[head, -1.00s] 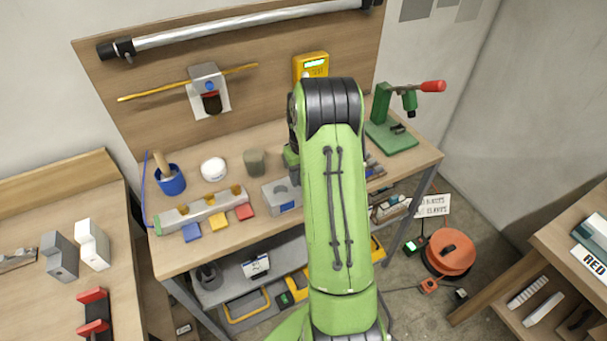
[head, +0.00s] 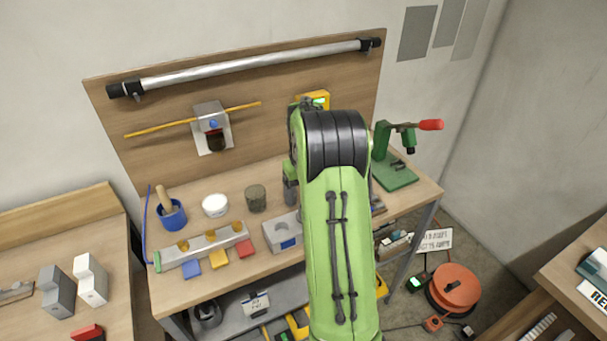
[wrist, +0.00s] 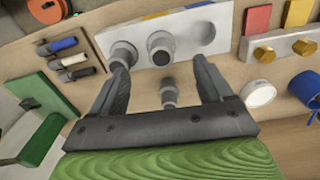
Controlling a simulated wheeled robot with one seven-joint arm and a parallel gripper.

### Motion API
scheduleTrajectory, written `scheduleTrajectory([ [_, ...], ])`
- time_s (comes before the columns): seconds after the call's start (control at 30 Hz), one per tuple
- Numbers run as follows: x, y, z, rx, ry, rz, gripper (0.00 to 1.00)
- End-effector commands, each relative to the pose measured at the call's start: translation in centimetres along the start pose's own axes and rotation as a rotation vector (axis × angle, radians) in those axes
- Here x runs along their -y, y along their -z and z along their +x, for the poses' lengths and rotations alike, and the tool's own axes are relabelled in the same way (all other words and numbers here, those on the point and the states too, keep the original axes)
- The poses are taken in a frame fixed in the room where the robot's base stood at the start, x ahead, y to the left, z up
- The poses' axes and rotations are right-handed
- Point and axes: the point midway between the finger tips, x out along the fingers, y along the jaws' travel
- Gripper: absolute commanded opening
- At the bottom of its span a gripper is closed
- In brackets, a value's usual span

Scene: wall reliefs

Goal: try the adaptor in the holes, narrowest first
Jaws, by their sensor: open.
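In the wrist view my gripper (wrist: 166,85) is open, its two dark fingers apart. A small stepped grey piece, which looks like the adaptor (wrist: 169,93), is between them on the bench, with a gap on both sides. Just beyond is a pale grey block (wrist: 183,45). It has a light round spot at its right and two darker round parts, one with a dark opening; I cannot tell whether these are holes or inserts. In the head view the block (head: 270,237) shows one round hole and a blue mark; my arm hides its right part and most of my gripper.
A grey block with gold knobs (head: 205,241) stands left, with coloured tags in front. Behind are a blue pot (head: 174,216), a white round item (head: 215,206) and a dark cylinder (head: 256,199). A green press (head: 395,176) stands at the right end.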

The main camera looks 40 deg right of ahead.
Motion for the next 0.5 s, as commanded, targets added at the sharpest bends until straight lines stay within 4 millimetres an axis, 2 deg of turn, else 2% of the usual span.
scheduleTrajectory([
  [0.03, 0.0, 0.1, -1.8, -0.005, -0.001, -0.002, 0.79],
  [0.2, 0.2, 0.1, -5.9, -0.004, 0.001, -0.004, 0.79],
  [0.33, 0.2, 0.1, -7.5, 0.000, 0.002, -0.004, 0.79],
  [0.5, 0.2, 0.0, -7.9, 0.002, 0.003, -0.005, 0.79],
])
